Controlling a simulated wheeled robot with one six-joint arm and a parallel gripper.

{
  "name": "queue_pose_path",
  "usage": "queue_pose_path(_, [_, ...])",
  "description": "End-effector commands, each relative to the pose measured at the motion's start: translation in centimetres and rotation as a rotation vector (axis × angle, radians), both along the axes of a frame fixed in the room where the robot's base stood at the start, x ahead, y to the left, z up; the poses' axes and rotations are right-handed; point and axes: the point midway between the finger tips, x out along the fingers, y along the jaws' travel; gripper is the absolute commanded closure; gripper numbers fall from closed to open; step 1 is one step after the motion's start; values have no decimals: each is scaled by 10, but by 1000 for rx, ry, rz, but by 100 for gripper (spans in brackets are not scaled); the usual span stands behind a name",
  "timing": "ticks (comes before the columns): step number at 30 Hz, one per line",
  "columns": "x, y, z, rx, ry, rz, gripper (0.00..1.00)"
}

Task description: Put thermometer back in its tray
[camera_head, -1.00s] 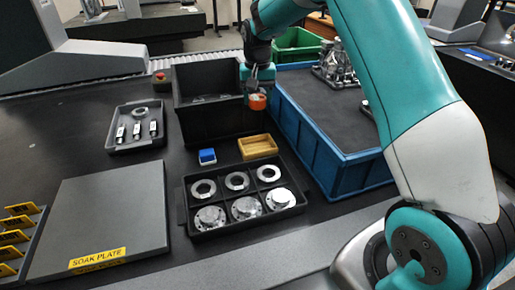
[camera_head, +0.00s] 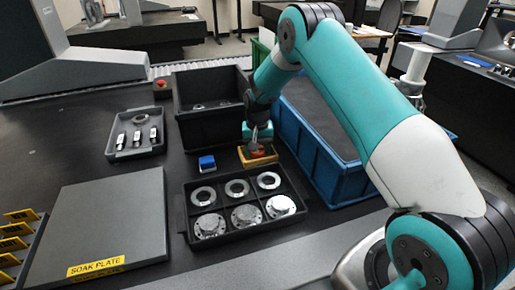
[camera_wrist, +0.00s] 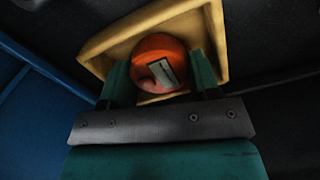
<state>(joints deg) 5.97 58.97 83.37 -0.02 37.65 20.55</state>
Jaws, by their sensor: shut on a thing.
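The thermometer is a round orange body with a small pale display; it shows in the wrist view (camera_wrist: 158,66) and as an orange spot in the head view (camera_head: 256,153). Its tray is a small yellow open box (camera_head: 243,160), also in the wrist view (camera_wrist: 97,52). My gripper (camera_head: 258,143) is shut on the thermometer, one green finger on each side of it in the wrist view (camera_wrist: 160,84). The thermometer is over or within the tray's opening; I cannot tell whether it touches the floor.
A blue bin (camera_head: 313,170) stands close to the right, a black bin (camera_head: 208,126) behind left. A small blue block (camera_head: 207,162) sits left of the tray. A black tray of rings and flanges (camera_head: 187,233) lies in front. A soak plate (camera_head: 105,220) is at left.

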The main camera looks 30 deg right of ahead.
Motion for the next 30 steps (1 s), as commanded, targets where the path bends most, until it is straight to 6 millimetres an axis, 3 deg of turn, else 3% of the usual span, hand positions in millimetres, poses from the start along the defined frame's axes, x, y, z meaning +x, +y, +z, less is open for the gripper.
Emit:
queue_pose_path(7, [0, 0, -2, 0, 0, 0, 72])
queue_pose_path(8, [0, 0, -2, 0, 0, 0, 41])
queue_pose_path(9, [0, 0, -2, 0, 0, 0, 33])
queue_pose_path(20, [0, 0, 5, 0, -1, 0, 33])
queue_pose_path(23, [1, 0, 18, 0, -3, 0, 33])
queue_pose_path(30, [1, 0, 72, 0, -4, 0, 33])
